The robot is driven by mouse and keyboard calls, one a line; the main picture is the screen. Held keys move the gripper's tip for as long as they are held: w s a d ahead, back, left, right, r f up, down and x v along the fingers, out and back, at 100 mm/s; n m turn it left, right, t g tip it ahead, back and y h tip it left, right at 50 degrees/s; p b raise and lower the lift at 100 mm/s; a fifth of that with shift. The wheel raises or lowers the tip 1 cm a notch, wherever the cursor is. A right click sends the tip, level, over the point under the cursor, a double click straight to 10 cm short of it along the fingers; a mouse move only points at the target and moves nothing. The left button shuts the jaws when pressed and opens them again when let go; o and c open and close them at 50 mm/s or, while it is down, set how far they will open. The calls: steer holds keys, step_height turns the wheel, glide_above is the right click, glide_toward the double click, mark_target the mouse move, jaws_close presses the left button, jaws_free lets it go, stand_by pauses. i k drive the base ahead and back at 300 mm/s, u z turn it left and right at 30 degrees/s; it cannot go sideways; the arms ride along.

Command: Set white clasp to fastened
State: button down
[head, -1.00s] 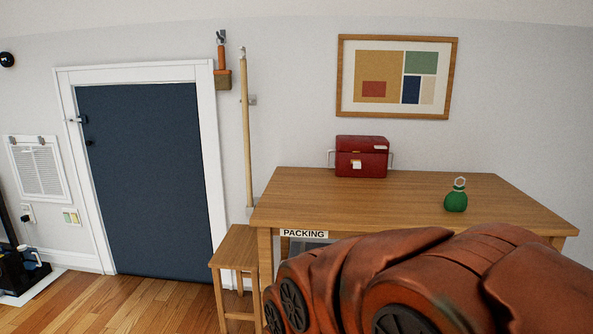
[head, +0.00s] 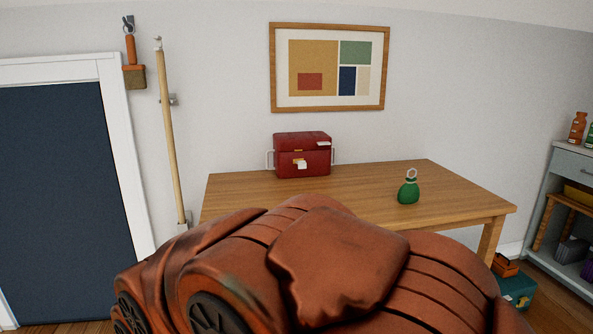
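A white clasp (head: 300,164) sits on the front of a red box (head: 317,160). The box stands on the wooden desk (head: 375,178) near its back left, against the wall. The clasp is small and I cannot tell whether it is fastened. My brown arm fills the lower middle of the head view and hides the front of the desk. My gripper is not in view.
A dark blue door (head: 58,200) is at left. A wooden pole (head: 169,135) leans along the wall.

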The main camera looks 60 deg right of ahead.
mark_target(301, 164)
steer(key=z, duration=0.5)
steer(key=i, duration=0.6)
steer(key=z, duration=0.7)
